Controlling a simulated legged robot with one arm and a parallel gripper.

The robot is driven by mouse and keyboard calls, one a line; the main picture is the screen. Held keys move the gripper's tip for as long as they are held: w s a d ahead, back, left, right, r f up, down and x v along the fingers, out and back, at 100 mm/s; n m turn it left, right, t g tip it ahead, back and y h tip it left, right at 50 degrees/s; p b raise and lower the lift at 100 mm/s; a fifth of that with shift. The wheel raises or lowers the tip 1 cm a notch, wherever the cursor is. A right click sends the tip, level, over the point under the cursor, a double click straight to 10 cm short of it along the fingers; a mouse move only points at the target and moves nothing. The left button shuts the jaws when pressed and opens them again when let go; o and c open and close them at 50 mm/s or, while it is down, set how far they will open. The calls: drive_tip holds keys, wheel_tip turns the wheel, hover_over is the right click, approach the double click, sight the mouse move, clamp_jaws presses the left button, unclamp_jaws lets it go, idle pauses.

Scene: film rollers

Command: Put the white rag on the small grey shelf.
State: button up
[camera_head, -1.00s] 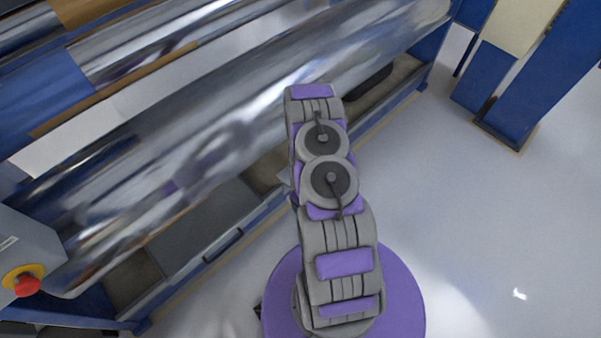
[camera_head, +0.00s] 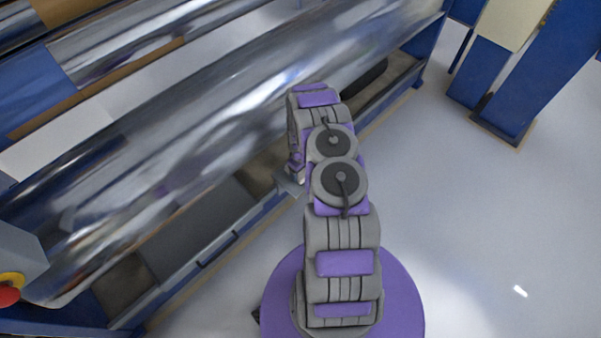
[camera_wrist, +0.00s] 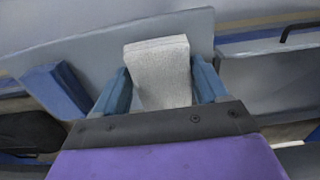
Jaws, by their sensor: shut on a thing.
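The white rag (camera_wrist: 160,80) is a pale, folded block in the wrist view. My gripper (camera_wrist: 163,66) is shut on it, with a blue finger on each side. A flat grey plate, which looks like the small grey shelf (camera_wrist: 85,52), spans the picture behind the rag. I cannot tell whether the rag touches it. In the head view a small piece of grey plate (camera_head: 287,183) shows just left of my arm at the machine's front edge. My gripper and the rag are hidden by my arm there.
The film machine with its large shiny roller (camera_head: 170,160) fills the left of the head view. A grey box with a red button (camera_head: 8,295) is at the lower left. A blue post (camera_head: 515,75) stands at the upper right. The pale floor (camera_head: 460,210) at right is clear.

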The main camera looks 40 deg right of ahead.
drive_tip(key=shift+w+d+f, duration=0.15)
drive_tip(key=shift+w+d, duration=0.05)
drive_tip(key=shift+d, duration=0.3)
drive_tip(key=shift+w+d, duration=0.1)
drive_tip(key=shift+w, duration=0.1)
drive_tip(key=shift+w+f+b, duration=0.15)
drive_tip(key=shift+f+b, duration=0.2)
drive_tip(key=shift+f, duration=0.4)
drive_tip(key=shift+w+f+b, duration=0.15)
drive_tip(key=shift+f+b, duration=0.15)
drive_tip(key=shift+f, duration=0.45)
drive_tip(key=shift+d, duration=0.15)
drive_tip(key=o, duration=0.7)
drive_tip(key=shift+o, duration=1.2)
